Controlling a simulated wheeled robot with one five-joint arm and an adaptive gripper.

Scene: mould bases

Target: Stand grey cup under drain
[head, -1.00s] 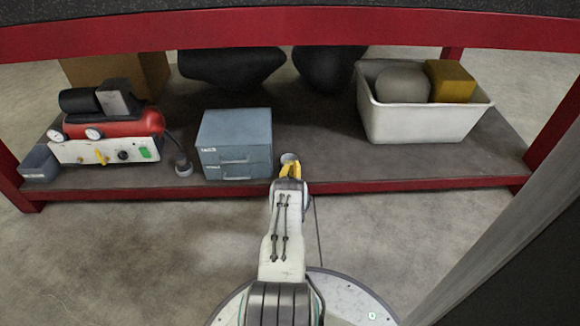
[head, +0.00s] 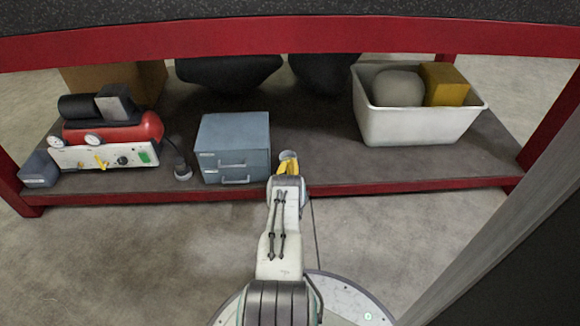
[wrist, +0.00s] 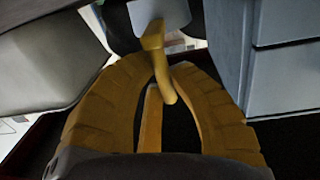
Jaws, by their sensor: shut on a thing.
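The grey cup (head: 287,156) is small and pale, with a yellow handle that shows in the wrist view (wrist: 159,65). My gripper (head: 286,168) has orange fingers and is shut on this handle, with the cup beyond the fingertips. In the head view the cup is just above the shelf's front edge, to the right of the blue-grey drawer box. The drain seems to be the dark hose (head: 174,148) at the right of the red compressor (head: 115,132). A small grey round piece (head: 182,173) sits at its lower end.
The drawer box (head: 235,148) stands between the cup and the hose. A white crate (head: 415,127) with a grey and a yellow thing is at right. A small blue-grey bin (head: 39,169) is at left. The red table rail (head: 290,38) crosses above; shelf floor right of the cup is clear.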

